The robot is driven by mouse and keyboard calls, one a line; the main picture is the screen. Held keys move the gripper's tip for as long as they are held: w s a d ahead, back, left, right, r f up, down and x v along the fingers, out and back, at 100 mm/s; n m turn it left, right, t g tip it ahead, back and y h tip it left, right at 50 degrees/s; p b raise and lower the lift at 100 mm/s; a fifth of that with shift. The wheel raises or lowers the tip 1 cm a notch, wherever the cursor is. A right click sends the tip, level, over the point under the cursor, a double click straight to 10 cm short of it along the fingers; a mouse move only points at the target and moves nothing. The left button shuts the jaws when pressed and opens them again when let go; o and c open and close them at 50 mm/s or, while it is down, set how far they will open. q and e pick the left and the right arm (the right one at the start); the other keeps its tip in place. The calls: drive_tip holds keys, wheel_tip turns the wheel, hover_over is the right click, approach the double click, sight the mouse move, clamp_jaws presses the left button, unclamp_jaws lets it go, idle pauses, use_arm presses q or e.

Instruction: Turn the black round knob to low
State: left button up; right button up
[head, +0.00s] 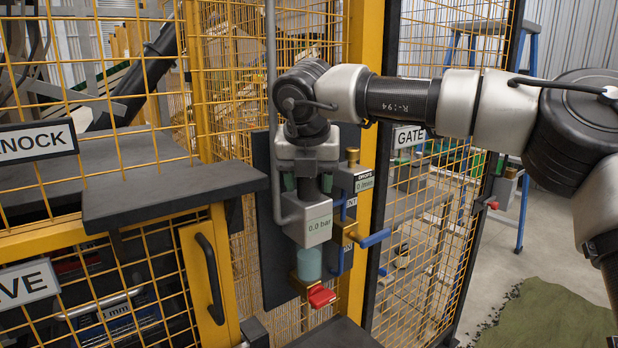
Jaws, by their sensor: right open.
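My right gripper (307,186) points down with its jaws open, at the top of a grey regulator box (308,228) that reads 0.0 bar. Green pads show on both sides of a dark round part, which looks like the black knob (307,192). The gripper covers most of the knob, so its pointer and any low mark are hidden. I cannot tell whether the fingers touch it. The box is on a dark upright panel (266,215), with a teal bowl (309,264) below it. My left gripper is not in view.
A red lever (321,296) sits below the bowl. A brass-topped drops unit (360,180) and blue handles (374,238) are close on the right. A grey pipe (272,110) runs up the left. Yellow mesh fencing and a dark shelf (170,188) flank the panel.

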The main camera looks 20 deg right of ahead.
drive_tip(key=shift+c, duration=0.5)
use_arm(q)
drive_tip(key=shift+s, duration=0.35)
use_arm(e)
drive_tip(key=c, duration=0.6)
